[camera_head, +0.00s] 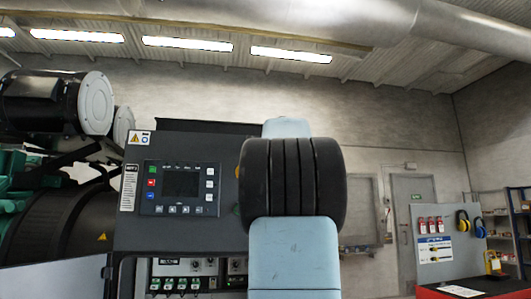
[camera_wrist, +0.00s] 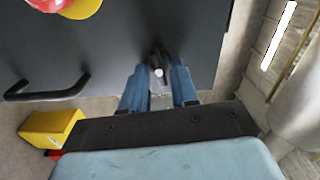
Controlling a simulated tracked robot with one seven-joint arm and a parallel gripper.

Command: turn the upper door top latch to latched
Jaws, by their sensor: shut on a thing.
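In the wrist view, a small dark latch (camera_wrist: 157,60) with a pale round end sits near the edge of a dark grey door panel (camera_wrist: 115,45). My gripper (camera_wrist: 158,80) has its two blue fingers on either side of the latch and is shut on it. The contact and the latch's exact angle are hard to make out. In the head view, the dark control cabinet (camera_head: 215,143) stands in the middle with a screen panel (camera_head: 181,188). My own arm covers its right part there and hides the latch and my gripper.
A black bar handle (camera_wrist: 48,90) and a red button on a yellow base (camera_wrist: 55,4) stick out from the panel left of my gripper. A yellow box (camera_wrist: 50,127) lies lower left. In the head view, a tool board (camera_head: 435,245) stands apart at the right.

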